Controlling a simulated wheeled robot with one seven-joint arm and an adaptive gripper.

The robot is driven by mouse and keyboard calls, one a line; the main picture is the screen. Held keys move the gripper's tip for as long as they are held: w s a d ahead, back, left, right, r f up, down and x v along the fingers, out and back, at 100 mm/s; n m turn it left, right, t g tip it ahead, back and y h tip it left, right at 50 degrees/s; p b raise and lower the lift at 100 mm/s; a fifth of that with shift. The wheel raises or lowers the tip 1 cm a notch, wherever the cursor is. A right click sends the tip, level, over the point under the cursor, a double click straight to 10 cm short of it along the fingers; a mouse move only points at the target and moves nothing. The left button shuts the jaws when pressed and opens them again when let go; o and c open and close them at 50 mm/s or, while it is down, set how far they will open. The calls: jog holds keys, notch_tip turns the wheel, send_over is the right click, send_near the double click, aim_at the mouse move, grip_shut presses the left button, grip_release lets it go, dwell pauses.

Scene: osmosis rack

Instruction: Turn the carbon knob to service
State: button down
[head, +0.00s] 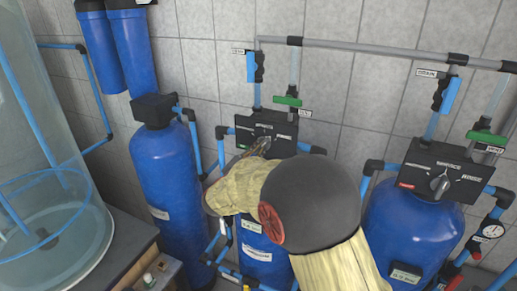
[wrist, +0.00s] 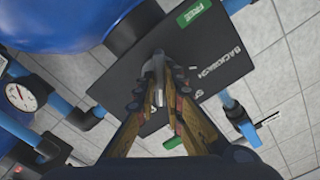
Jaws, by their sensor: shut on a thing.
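A grey lever-like knob (wrist: 157,80) sits on a black control head (wrist: 185,60) in the wrist view. The fingers of my gripper (wrist: 155,95) are closed on it, one on each side. In the head view my gripper (head: 262,147) reaches the black control head (head: 285,128) of the middle blue tank (head: 262,262). There my arm hides most of the knob. The word BACKWASH and a green label (wrist: 194,13) show on the head in the wrist view. The knob's exact setting is hard to read.
A right blue tank (head: 412,235) has a similar head with its own grey knob (head: 440,184). A plain blue tank (head: 165,185) stands left, beside a clear vessel (head: 40,200). Pipes with blue and green valves run along the tiled wall. A gauge (wrist: 20,97) is near my gripper's left.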

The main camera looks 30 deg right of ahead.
jog(key=n+p, duration=0.1)
jog(key=n, duration=0.2)
jog(key=shift+n, duration=0.3)
jog(key=shift+n+p, duration=1.1)
jog(key=shift+n, duration=0.7)
jog(key=c, duration=1.9)
grip_release()
jog(key=v, duration=1.2)
jog(key=shift+s, duration=0.1)
